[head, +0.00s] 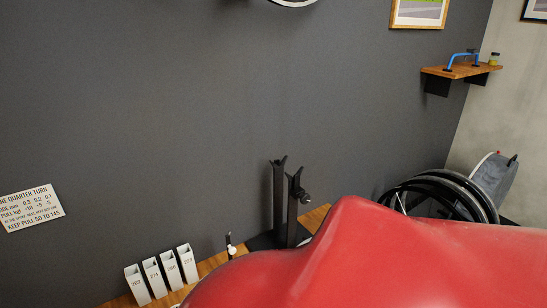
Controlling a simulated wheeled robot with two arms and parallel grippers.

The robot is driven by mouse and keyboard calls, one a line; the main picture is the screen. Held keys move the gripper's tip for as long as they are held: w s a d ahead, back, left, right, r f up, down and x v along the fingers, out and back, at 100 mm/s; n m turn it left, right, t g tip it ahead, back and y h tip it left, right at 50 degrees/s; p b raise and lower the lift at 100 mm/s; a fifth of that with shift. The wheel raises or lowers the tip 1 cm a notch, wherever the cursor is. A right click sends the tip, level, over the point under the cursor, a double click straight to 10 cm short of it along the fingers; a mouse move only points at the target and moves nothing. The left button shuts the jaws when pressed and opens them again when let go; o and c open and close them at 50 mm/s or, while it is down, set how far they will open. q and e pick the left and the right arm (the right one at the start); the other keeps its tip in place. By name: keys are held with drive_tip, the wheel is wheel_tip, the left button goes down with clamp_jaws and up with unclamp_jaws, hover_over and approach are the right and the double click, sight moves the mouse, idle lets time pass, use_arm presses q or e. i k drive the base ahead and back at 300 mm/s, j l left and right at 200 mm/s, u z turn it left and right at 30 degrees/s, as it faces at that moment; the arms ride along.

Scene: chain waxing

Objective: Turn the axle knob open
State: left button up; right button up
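A black stand with two upright posts (279,195) stands on the wooden bench by the dark wall. The posts have notched, forked tops, and no wheel sits between them. A small dark knob (305,197) sticks out near the top of the nearer right post; it looks like the axle knob. Its turned position is too small to tell. The stand's base is partly hidden behind a large red surface. Neither of my grippers is in view.
The large red surface (390,255) fills the lower right and hides much of the bench (213,263). Several white labelled boxes (170,268) line the bench. Black wheels (450,190) lean at the right. A wooden shelf (460,71) hangs at the upper right.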

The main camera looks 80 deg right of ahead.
sight(304, 197)
drive_tip(key=j+z, duration=0.2)
drive_tip(key=z, duration=2.3)
drive_tip(key=l, duration=0.1)
